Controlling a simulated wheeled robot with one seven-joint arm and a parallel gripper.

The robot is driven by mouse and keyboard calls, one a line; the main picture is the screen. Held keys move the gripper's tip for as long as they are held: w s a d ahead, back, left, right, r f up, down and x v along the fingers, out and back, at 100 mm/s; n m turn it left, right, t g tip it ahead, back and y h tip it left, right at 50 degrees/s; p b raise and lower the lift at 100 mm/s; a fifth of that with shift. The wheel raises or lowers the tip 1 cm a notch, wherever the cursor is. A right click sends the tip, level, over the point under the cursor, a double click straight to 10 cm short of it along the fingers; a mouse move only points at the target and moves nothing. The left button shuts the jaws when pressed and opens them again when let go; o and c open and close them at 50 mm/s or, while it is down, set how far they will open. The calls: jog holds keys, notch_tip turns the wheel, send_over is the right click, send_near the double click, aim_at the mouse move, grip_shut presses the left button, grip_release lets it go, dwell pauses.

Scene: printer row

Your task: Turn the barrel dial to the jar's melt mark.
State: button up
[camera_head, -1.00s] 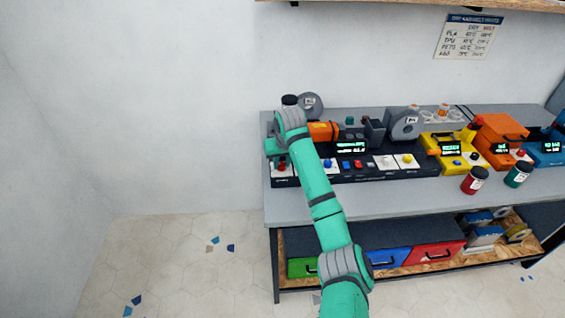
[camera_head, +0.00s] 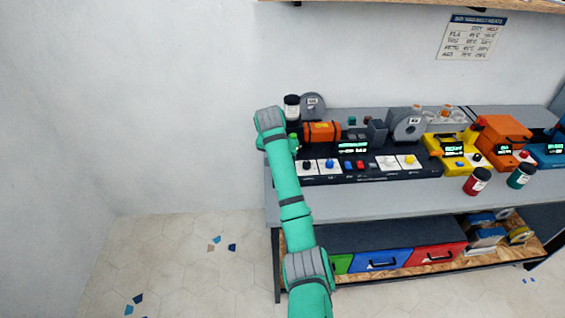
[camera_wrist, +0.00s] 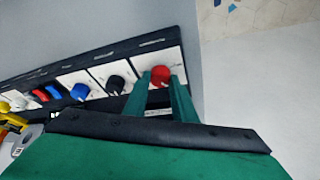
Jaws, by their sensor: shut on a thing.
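My gripper (camera_wrist: 160,80) is shut on the red dial (camera_wrist: 160,73) in the wrist view, one finger on each side of it. This dial is at the end of a black console (camera_head: 372,171); in the head view my arm hides it and my fingers. A black dial (camera_wrist: 115,84) and a blue dial (camera_wrist: 80,91) sit beside it. An orange barrel (camera_head: 322,131) lies behind the console's dials. A dark-lidded jar (camera_head: 292,111) with a pale label stands at the back left. The dial labels and jar marks are too small to read.
White (camera_head: 388,161) and yellow (camera_head: 408,160) dials are farther right on the console. A red jar (camera_head: 477,181) and a teal jar (camera_head: 521,176) stand at the front right. A wall chart (camera_head: 472,36) hangs above. The floor at left is clear.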

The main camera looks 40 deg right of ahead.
jog(key=shift+w+r, duration=0.1)
jog(key=shift+r, duration=0.05)
jog(key=o, duration=1)
jog(key=shift+w, duration=0.1)
jog(key=shift+s, duration=0.2)
